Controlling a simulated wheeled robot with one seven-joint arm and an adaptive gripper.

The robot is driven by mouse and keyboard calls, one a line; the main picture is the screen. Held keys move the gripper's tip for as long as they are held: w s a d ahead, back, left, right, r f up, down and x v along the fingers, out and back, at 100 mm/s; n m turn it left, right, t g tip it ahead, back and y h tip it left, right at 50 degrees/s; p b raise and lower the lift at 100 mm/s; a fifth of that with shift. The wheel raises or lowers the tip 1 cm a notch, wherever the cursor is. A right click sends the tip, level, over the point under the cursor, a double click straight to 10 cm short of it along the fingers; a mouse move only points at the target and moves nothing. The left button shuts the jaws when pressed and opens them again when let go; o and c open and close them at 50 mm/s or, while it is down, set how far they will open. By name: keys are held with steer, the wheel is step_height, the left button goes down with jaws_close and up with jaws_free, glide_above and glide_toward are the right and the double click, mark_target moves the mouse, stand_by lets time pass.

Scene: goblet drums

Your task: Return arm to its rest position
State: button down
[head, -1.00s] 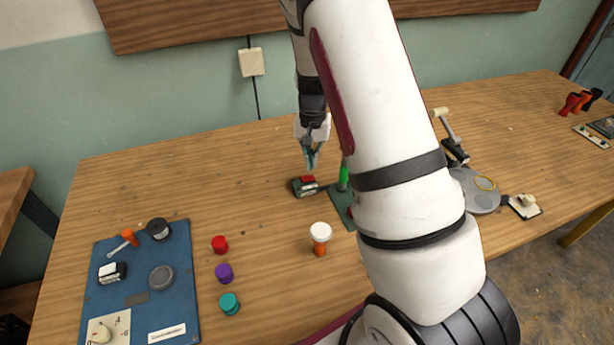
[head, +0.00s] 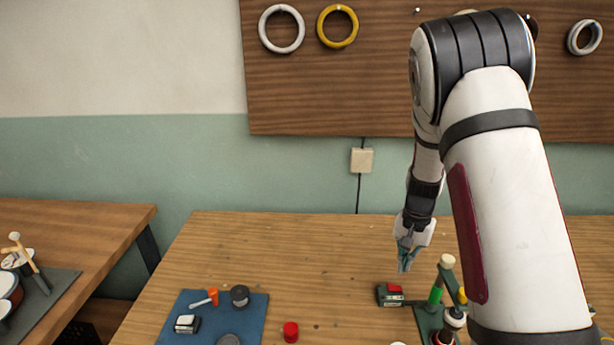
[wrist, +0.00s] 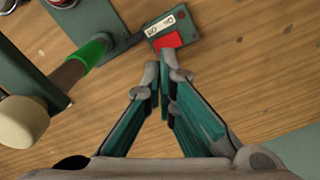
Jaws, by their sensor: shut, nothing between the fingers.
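My gripper (head: 405,268) hangs from my raised arm, pointing down above the wooden table (head: 290,255). Its teal fingers also show in the wrist view (wrist: 164,68), closed together with nothing between them. The same box shows in the head view (head: 390,294), standing on the table below and slightly left of my gripper. My arm covers part of the table on the right.
A green stand with a green-handled tool (head: 436,292) is right of the box. A blue mat (head: 257,311) with small parts lies at the left, with a red cap (head: 291,332) beside it. A second table (head: 95,220) is farther left. A board with rings (head: 350,90) hangs behind.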

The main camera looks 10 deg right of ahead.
steer(key=s+a+r+n+t, duration=0.1)
steer(key=s+a+r, duration=0.2)
steer(key=r, duration=0.4)
steer(key=s+a+r+n+t+y, duration=0.1)
steer(key=s+a+r+n, duration=0.1)
steer(key=s+a+r, duration=0.3)
steer(key=s+a+r+n, duration=0.1)
steer(key=s+a+r, duration=0.1)
steer(key=r, duration=0.6)
steer(key=s+a+r+n+t, duration=0.1)
steer(key=s+a+r+n, duration=0.1)
steer(key=s, duration=0.6)
steer(key=s+a+r+n+t+h, duration=0.1)
steer(key=s+r, duration=0.3)
steer(key=s, duration=0.5)
steer(key=shift+s+a+n+t, duration=0.25)
steer(key=shift+a+n+t, duration=0.15)
steer(key=shift+a+n, duration=0.35)
